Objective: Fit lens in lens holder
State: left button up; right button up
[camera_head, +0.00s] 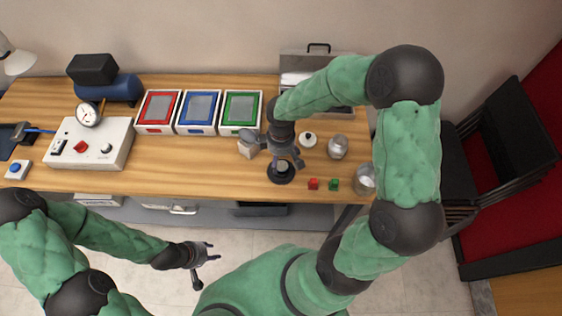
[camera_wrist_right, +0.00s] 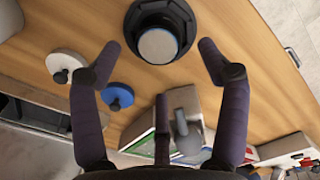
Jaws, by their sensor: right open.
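In the right wrist view the stand (camera_wrist_right: 186,14) is at the top, with a bluish rim around a grey disc (camera_wrist_right: 158,45); I cannot tell whether this disc is the lens. My right gripper (camera_head: 288,163) is just above the stand. Its fingers (camera_wrist_right: 160,62) are spread on either side of the disc, apart from it and empty. My left gripper (camera_head: 208,254) is open and empty, in front of the table above the floor.
A white round lid with a black knob (camera_wrist_right: 66,64) and a blue-topped one (camera_wrist_right: 117,96) lie nearby. Red, blue and green trays (camera_head: 199,113) and a white control box (camera_head: 90,143) are left.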

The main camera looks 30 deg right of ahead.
aim_at(281, 167)
pick_arm(q)
jog(key=shift+r+p, duration=0.55)
jog(key=shift+r, duration=0.2)
pick_arm(e)
notch_tip(281, 167, up, 7)
pick_arm(q)
jog(key=shift+s, duration=0.1)
pick_arm(e)
jog(key=shift+f, duration=0.1)
